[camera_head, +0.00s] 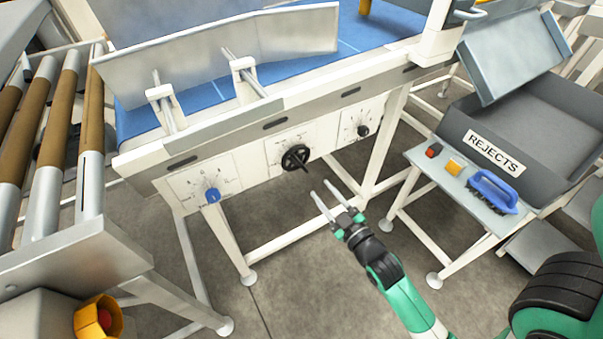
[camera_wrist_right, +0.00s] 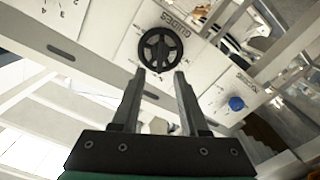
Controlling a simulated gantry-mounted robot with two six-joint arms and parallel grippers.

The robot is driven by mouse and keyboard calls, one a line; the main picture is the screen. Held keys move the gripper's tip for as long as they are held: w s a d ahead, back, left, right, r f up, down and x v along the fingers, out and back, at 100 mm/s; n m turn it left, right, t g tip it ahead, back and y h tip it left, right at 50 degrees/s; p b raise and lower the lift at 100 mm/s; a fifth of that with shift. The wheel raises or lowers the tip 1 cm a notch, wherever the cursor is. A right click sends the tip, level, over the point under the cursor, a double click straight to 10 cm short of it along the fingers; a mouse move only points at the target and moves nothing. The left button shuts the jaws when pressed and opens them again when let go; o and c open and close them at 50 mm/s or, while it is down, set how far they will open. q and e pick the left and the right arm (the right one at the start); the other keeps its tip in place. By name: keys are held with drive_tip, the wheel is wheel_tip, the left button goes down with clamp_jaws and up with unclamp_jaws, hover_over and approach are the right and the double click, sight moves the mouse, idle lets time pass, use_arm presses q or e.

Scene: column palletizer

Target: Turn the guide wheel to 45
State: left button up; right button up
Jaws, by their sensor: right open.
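The guide wheel (camera_head: 295,158) is a black spoked handwheel on the middle white panel of the conveyor's front. In the right wrist view the wheel (camera_wrist_right: 160,49) faces me beside the word GUIDES, just beyond the fingertips. My right gripper (camera_head: 320,190) is open and empty, below and a little right of the wheel in the head view. It also shows in the right wrist view (camera_wrist_right: 158,80), with its two fingers apart and the wheel not between them. The wheel's scale is too small to read. My left gripper is not in view.
A blue knob (camera_head: 212,195) sits on the panel left of the wheel, and a small black knob (camera_head: 363,131) on the panel right of it. A rejects bin (camera_head: 560,130) and side table with a blue brush (camera_head: 493,190) stand at the right. The floor before the wheel is clear.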

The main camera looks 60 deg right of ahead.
sight(304, 169)
drive_tip(key=b+x, duration=0.2)
drive_tip(key=x, duration=0.6)
drive_tip(key=shift+w+d, duration=0.25)
drive_tip(key=shift+w, duration=0.05)
drive_tip(key=shift+w+d+b, duration=0.2)
drive_tip(key=shift+w+b, duration=0.1)
drive_tip(key=shift+w, duration=0.1)
clamp_jaws()
